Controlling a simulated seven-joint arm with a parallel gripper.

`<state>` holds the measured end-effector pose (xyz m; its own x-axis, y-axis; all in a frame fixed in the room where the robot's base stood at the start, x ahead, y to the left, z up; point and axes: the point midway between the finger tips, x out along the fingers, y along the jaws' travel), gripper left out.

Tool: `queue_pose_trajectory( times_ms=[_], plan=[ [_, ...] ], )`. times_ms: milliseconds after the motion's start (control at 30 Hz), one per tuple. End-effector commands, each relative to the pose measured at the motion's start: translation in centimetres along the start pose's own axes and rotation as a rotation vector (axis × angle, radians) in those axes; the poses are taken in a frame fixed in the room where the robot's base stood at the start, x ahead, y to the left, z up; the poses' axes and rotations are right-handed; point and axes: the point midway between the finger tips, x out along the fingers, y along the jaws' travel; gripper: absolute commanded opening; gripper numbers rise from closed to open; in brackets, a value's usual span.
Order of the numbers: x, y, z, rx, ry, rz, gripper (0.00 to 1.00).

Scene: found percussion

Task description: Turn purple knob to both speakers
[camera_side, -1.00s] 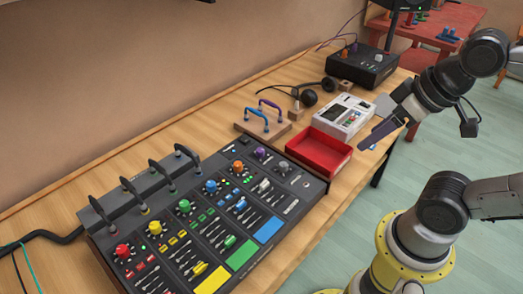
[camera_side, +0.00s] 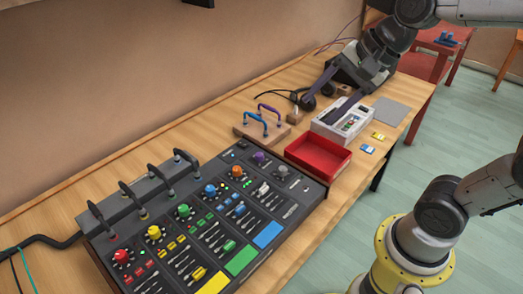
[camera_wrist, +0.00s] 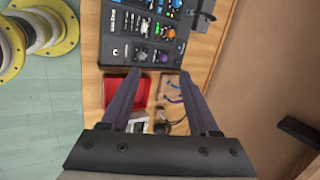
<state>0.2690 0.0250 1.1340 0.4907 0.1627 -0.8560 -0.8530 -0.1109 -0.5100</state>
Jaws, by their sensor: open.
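The purple knob (camera_side: 259,157) is on the mixing console (camera_side: 200,215), near its far end, beside a grey knob and beyond an orange one. It also shows in the wrist view (camera_wrist: 163,57). Its pointer cannot be made out. My gripper (camera_side: 318,106) is open and empty, high over the far part of the table in the side view, apart from the knob. In the wrist view my gripper (camera_wrist: 160,73) points toward the console's end. A black box at the table's far end, which carried another purple knob, is mostly hidden behind my gripper.
A red tray (camera_side: 318,156) stands beside the console's far end. Blue and purple handles (camera_side: 269,112) rise from a wooden board behind it. A white device (camera_side: 343,118), headphones, a grey pad (camera_side: 391,111) and small yellow (camera_side: 378,135) and blue (camera_side: 368,149) pieces lie farther right.

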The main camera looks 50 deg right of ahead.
Motion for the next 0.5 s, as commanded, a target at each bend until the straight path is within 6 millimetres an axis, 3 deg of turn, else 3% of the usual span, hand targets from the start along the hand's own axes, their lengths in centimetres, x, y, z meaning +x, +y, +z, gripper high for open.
queue_pose_trajectory(
  times_ms=[100,233,367,500],
  plan=[
    [2.8,-3.3,-1.4,0.331,-0.030,0.038,0.61],
    [6.4,-5.8,-3.3,0.635,-0.047,0.087,0.61],
    [10.3,-7.2,-5.7,0.851,-0.049,0.143,0.61],
    [13.9,-7.1,-7.8,0.941,-0.042,0.204,0.61]
  ],
)
